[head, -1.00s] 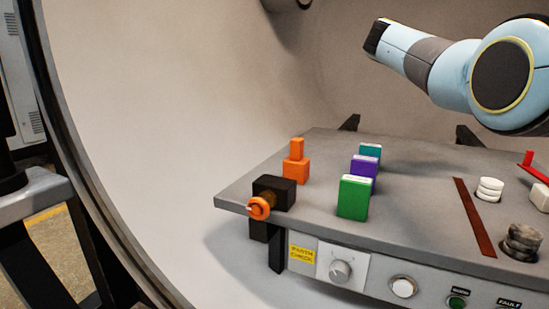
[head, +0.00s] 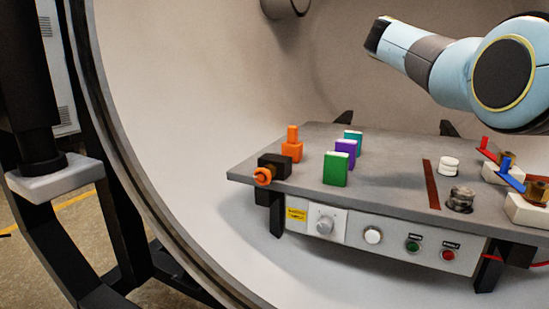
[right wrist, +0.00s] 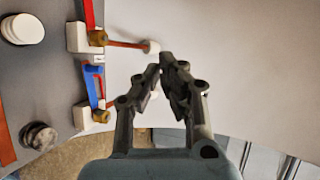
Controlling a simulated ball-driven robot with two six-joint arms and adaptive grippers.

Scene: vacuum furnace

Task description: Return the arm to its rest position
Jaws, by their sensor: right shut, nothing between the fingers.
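My right gripper (right wrist: 165,65) shows in the right wrist view with its two dark fingers together and nothing between them. It is over bare pale chamber wall, apart from the valves to its left. In the head view my light blue right arm (head: 430,60) reaches in from the upper right above the grey bench; its gripper is out of the picture. My left gripper is in neither view.
The chamber rim (head: 130,170) curves along the left.

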